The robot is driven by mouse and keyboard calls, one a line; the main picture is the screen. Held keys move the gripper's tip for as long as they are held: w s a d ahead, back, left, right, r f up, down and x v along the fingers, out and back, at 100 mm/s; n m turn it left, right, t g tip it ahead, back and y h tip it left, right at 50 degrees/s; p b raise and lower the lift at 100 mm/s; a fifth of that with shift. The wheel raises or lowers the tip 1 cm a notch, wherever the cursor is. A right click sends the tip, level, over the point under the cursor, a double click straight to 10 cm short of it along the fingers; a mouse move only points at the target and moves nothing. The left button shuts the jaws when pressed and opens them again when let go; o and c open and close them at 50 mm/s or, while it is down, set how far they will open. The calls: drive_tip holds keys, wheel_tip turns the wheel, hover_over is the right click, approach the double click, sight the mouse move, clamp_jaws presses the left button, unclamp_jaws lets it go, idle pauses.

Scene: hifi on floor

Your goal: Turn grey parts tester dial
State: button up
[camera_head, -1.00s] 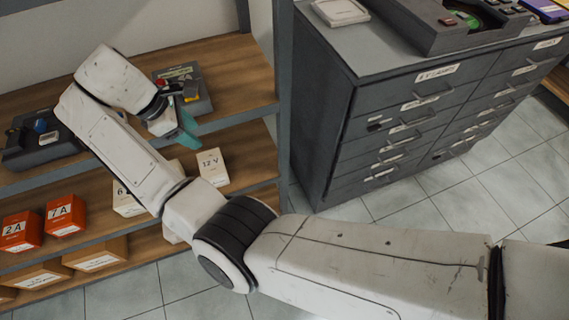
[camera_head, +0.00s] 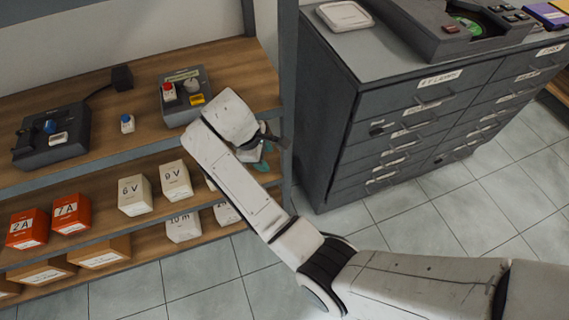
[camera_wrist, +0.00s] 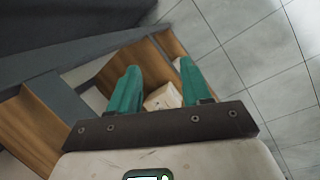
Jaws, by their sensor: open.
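A grey tester box (camera_head: 185,101) with a red-topped part, a pale round knob-like part and a yellow label sits on the upper shelf. A darker box (camera_head: 51,136) with a blue knob (camera_head: 49,126) sits at the left of the same shelf. Which is the parts tester I cannot tell for sure. My gripper (camera_head: 262,152) is at the right end of the shelves, apart from both boxes and partly hidden by my wrist. In the wrist view its teal fingers (camera_wrist: 160,90) are open and empty, with a pale carton (camera_wrist: 163,97) beyond them.
A grey drawer cabinet (camera_head: 330,120) stands close right of the shelf post, with a dark device (camera_head: 435,35) on top. A small blue-topped part (camera_head: 127,123) lies between the shelf boxes. Cartons (camera_head: 135,196) fill the lower shelf. Tiled floor in front is free.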

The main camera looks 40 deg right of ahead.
drive_tip(key=shift+m, duration=0.9)
drive_tip(key=shift+s+d+f, duration=0.35)
drive_tip(key=shift+s+d, duration=0.15)
drive_tip(key=shift+s, duration=0.3)
drive_tip(key=shift+s+d+f, duration=0.35)
drive_tip(key=shift+s+d, duration=0.1)
drive_tip(key=shift+s, duration=0.35)
drive_tip(key=shift+s+d+f, duration=0.35)
drive_tip(key=shift+s+d, duration=0.15)
drive_tip(key=shift+s, duration=0.3)
drive_tip(key=shift+s, duration=0.1)
